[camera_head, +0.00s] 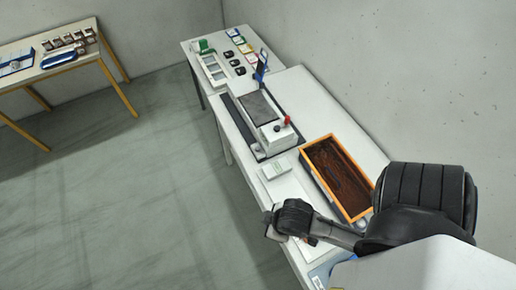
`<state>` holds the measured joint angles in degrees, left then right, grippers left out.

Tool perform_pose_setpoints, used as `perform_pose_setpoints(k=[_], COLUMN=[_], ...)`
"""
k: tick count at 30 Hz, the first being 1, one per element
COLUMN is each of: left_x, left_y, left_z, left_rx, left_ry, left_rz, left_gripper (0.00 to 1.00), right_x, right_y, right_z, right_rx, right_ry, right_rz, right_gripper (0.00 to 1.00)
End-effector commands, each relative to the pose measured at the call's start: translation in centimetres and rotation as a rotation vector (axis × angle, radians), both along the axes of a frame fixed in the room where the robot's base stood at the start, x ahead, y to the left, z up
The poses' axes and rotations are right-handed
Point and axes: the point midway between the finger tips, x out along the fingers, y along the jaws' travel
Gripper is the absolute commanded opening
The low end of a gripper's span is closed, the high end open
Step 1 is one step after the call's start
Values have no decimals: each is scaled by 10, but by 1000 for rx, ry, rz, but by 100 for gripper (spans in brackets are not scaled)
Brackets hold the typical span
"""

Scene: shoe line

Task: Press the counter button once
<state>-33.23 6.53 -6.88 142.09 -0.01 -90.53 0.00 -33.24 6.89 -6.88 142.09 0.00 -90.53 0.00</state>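A light-coloured machine (272,134) with a dark top plate stands on the long white table. A small red knob (287,120) stands up at its right side. A small pale box (277,169) lies in front of the machine. I cannot tell which of these parts carries the counter button. My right gripper (268,222) is at the near-left edge of the table, left of the orange-rimmed tray and nearer than the pale box, apart from the machine. Its fingers are too small and dark to show whether they are open. My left gripper is not in view.
An orange-rimmed tray (329,143) with a dark brown inside sits right of the machine. A farther table (188,50) holds small items. Another table (20,45) is at far left. Floor between is clear.

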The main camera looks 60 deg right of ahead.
Motion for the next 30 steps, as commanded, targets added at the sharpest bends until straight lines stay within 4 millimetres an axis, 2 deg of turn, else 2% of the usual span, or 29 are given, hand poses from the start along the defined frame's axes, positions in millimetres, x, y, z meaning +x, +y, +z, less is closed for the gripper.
perform_pose_setpoints(k=[5,30], left_x=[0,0], left_y=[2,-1], left_z=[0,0], left_rx=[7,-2], left_ry=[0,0], left_rz=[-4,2], left_gripper=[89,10], right_x=[0,0], right_y=[0,0], right_z=[0,0], right_rx=[0,0], right_ry=[0,0], right_rz=[0,0], right_gripper=[0,0])
